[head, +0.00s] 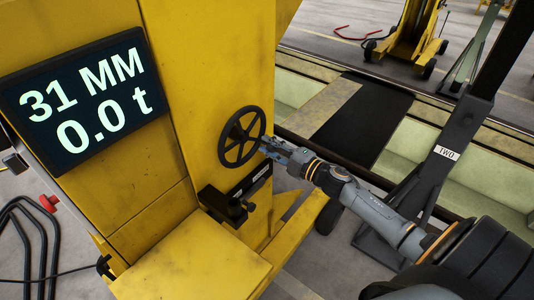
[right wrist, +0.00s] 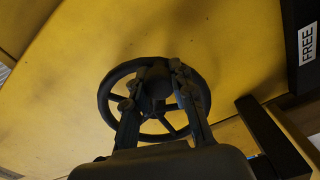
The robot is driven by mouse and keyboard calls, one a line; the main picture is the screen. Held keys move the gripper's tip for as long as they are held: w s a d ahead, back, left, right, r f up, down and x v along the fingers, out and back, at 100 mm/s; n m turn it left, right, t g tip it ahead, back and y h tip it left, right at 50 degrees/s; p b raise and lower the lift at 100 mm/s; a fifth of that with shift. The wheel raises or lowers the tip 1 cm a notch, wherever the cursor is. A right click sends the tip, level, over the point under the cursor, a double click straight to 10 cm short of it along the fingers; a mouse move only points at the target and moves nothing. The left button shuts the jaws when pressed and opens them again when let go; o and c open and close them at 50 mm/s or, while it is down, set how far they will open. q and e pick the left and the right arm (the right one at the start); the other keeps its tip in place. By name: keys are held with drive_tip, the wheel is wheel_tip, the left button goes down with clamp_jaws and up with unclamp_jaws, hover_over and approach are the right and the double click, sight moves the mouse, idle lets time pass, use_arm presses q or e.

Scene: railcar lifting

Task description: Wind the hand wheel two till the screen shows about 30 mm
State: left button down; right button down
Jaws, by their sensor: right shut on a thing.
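The black spoked hand wheel (head: 242,137) is on the yellow lifting column, right of the screen. The screen (head: 78,97) reads 31 MM and 0.0 t. My right gripper (head: 268,147) reaches the wheel from the right and is shut on it near its right side. In the right wrist view, the fingers of my right gripper (right wrist: 152,95) stand either side of the wheel's hub, over the hand wheel (right wrist: 106,96). The exact contact is hard to make out. My left gripper is not in view.
A black bracket (head: 232,200) sticks out below the wheel. A label reading FREE (right wrist: 307,44) shows in the right wrist view. A dark post marked TWO (head: 446,153) stands to the right. A red button (head: 48,203) is at lower left.

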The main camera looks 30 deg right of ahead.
drive_tip(key=shift+w+d+r+n, duration=0.15)
drive_tip(key=shift+d+r+n, duration=0.2)
drive_tip(key=shift+r+n, duration=0.4)
drive_tip(key=shift+f+n, duration=0.1)
drive_tip(key=shift+n, duration=0.15)
drive_tip(key=c, duration=1.1)
unclamp_jaws()
drive_tip(key=v, duration=1.2)
